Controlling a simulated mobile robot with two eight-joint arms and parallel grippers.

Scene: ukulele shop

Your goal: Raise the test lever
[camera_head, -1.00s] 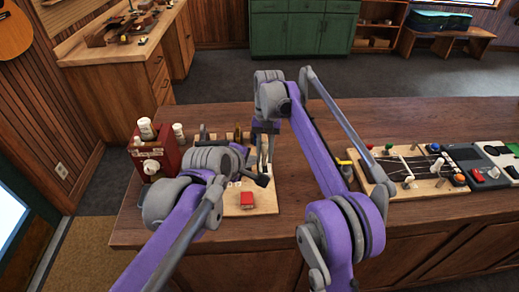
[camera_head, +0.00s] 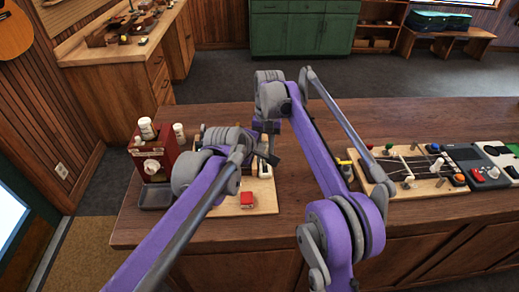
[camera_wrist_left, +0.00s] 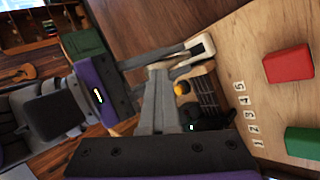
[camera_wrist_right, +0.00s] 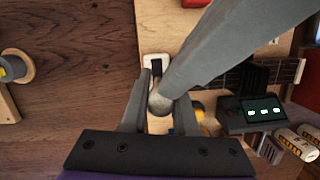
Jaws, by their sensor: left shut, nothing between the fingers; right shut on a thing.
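The test lever's pale round knob (camera_wrist_right: 160,103) shows in the right wrist view beside a white slotted plate (camera_wrist_right: 157,62) on a wooden board. My right gripper (camera_wrist_right: 158,112) is shut on the knob. The slotted plate also shows in the left wrist view (camera_wrist_left: 202,47), close to my right gripper's fingers. My left gripper (camera_wrist_left: 163,72) is shut and empty, its fingertips close to the right gripper. A thick grey bar, apparently part of my left gripper, crosses the right wrist view and covers part of the knob. In the head view the arms hide the lever.
A red machine (camera_head: 153,160) stands left. Another control board (camera_head: 420,185) lies right. The counter between the boards is mostly clear.

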